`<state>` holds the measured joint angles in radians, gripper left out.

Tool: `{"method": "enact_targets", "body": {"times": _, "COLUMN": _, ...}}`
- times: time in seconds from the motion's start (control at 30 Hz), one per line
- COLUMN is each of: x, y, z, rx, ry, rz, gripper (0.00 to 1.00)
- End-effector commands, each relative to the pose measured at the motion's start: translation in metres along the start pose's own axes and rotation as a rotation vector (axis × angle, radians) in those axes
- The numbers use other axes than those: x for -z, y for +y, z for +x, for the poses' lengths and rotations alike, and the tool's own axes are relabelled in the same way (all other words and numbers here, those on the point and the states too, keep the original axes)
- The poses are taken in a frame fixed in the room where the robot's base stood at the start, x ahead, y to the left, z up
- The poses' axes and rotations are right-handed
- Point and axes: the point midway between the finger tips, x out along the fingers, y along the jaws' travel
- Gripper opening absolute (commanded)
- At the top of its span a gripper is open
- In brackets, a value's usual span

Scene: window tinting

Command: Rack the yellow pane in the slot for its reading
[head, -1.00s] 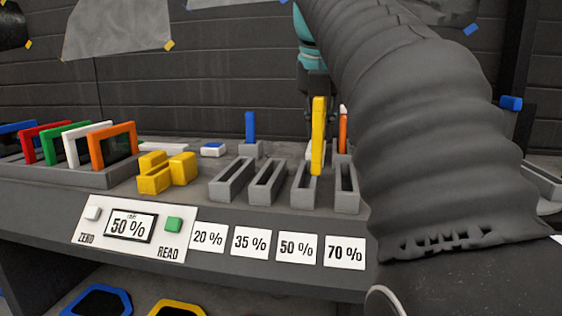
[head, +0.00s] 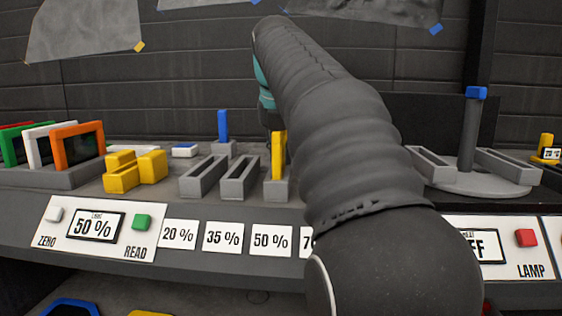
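The yellow pane (head: 279,154) stands upright, edge-on, in the grey 50 % slot (head: 276,190), the third from the left, behind the 50 % label (head: 271,241). My gripper (head: 270,117) is at the pane's upper end, mostly hidden behind my arm; its fingers do not show. The 20 % slot (head: 203,178) and 35 % slot (head: 240,178) are empty. The 70 % slot is hidden behind my arm. The meter display (head: 95,226) reads 50 %, with the green READ button (head: 142,222) beside it.
An orange-framed pane (head: 77,146) and others stand in a rack at the left. A yellow block fixture (head: 134,170) sits between that rack and the slots. A grey stand with a blue-topped post (head: 471,130) and a red LAMP button (head: 526,237) are at the right.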

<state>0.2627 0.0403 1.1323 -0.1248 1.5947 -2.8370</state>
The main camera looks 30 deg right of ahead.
Motion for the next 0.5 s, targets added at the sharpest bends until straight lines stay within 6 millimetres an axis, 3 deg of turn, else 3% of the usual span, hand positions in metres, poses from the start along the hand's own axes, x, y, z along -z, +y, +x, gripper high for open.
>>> {"method": "enact_targets", "body": {"times": 0.13, "x": -0.0004, "y": -0.0001, "z": -0.0022, "rx": 0.0, "ry": -0.001, "rz": 0.0, "gripper": 0.0}}
{"method": "enact_targets", "body": {"times": 0.17, "x": -0.0003, "y": 0.0, "z": -0.0017, "rx": 0.0, "ry": 0.001, "rz": 0.0, "gripper": 0.21}}
{"method": "enact_targets", "body": {"times": 0.23, "x": -0.0003, "y": 0.0, "z": -0.0018, "rx": 0.0, "ry": 0.001, "rz": 0.0, "gripper": 0.39}}
{"method": "enact_targets", "body": {"times": 0.5, "x": -0.0004, "y": -0.0001, "z": -0.0018, "rx": 0.0, "ry": 0.0, "rz": 0.0, "gripper": 0.41}}
